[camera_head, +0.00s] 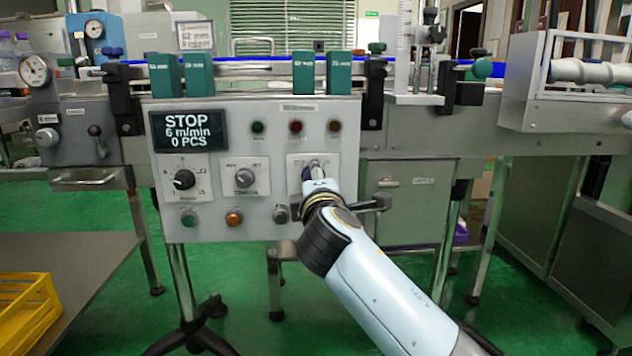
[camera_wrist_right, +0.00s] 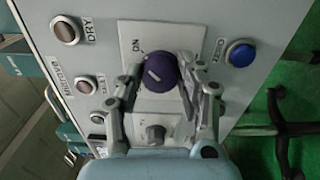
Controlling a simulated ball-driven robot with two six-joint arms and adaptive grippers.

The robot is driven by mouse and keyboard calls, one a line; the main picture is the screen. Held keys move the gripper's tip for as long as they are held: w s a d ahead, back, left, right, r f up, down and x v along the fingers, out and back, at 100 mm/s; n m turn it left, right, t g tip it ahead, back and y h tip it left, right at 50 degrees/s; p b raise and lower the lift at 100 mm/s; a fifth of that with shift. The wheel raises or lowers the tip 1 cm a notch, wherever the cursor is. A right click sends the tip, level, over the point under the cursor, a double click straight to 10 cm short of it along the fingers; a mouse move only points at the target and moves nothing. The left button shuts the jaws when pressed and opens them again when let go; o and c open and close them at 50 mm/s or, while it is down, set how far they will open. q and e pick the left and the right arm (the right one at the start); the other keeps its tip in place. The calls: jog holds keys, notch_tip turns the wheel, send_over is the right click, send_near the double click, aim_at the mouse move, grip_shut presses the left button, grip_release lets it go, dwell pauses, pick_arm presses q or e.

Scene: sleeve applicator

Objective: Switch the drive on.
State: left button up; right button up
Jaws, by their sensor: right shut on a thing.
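The purple drive knob (camera_wrist_right: 160,72) sits on a white plate on the control panel (camera_head: 250,215). In the right wrist view its white mark slants to the upper left, and an "ON" label is above left of it. My right gripper (camera_wrist_right: 158,82) has its fingers on both sides of the knob, shut on it. In the head view this gripper (camera_head: 316,184) is at the rightmost plate of the panel and hides most of the knob. The display (camera_head: 188,131) reads STOP, 6 m/min, 0 PCS. My left gripper is not in view.
A black dial (camera_head: 184,180) and a grey knob (camera_head: 244,178) are left of the gripper. Below are a green button (camera_head: 189,217) and an orange button (camera_head: 234,218). Three dark lamps are above. A black handle (camera_head: 378,202) sticks out close right of the gripper.

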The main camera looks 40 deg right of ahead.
jog(key=o, duration=0.8)
jog(key=shift+f, duration=0.15)
jog(key=o, duration=0.4)
jog(key=shift+c, duration=0.2)
jog(key=shift+s, duration=0.1)
jog(key=v, duration=0.7)
jog(key=shift+s, duration=0.2)
jog(key=shift+a, duration=0.1)
